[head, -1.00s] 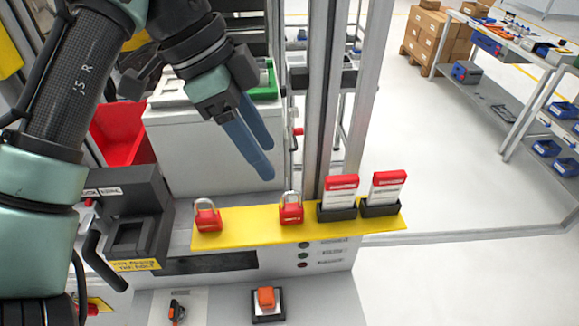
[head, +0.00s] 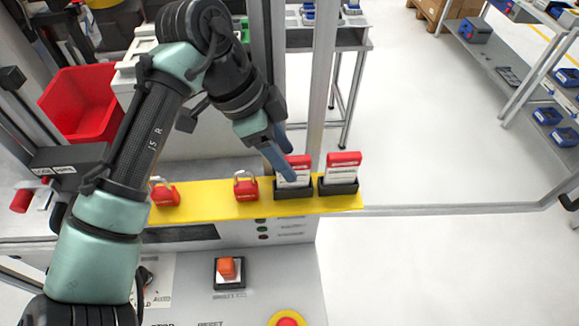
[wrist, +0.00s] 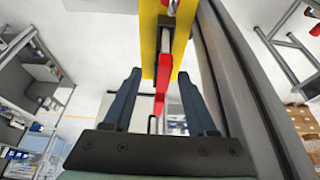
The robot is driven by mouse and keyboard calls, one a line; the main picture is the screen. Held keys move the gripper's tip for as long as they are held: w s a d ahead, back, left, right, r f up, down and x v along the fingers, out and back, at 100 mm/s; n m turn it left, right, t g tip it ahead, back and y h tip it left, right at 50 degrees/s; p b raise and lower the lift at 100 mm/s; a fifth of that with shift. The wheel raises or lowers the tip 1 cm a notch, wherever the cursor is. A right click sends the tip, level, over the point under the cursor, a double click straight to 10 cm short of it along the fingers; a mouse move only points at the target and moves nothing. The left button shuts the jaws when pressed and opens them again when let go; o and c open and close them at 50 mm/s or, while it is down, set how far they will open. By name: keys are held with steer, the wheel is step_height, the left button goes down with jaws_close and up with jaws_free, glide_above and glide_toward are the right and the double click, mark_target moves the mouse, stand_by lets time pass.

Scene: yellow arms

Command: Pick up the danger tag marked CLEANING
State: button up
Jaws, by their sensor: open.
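Two danger tags with red tops and white faces stand upright in black holders on a yellow shelf (head: 220,207): a left tag (head: 297,172) and a right tag (head: 343,168). Their print is too small to read, so I cannot tell which is marked CLEANING. My gripper (head: 287,162) is open, its blue fingers pointing down at the left tag; one fingertip overlaps that tag's face in the head view. In the wrist view, red tag tops (wrist: 165,68) appear between the spread fingers of my gripper (wrist: 158,76). I cannot tell whether the fingers touch.
Two red padlocks, a middle one (head: 246,188) and a left one (head: 165,193), stand on the shelf left of the tags. Metal posts (head: 321,80) rise behind the tags. An orange button (head: 227,267) sits on the panel below.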

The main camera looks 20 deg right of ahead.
mark_target(293, 158)
steer(key=shift+w+d+f, duration=0.1)
steer(key=shift+d+f, duration=0.95)
steer(key=shift+f, duration=0.15)
steer(key=shift+a, duration=0.4)
steer(key=shift+c, duration=0.8)
steer(key=shift+d, duration=0.25)
steer(key=c, duration=0.7)
steer(key=shift+a, duration=0.1)
jaws_close()
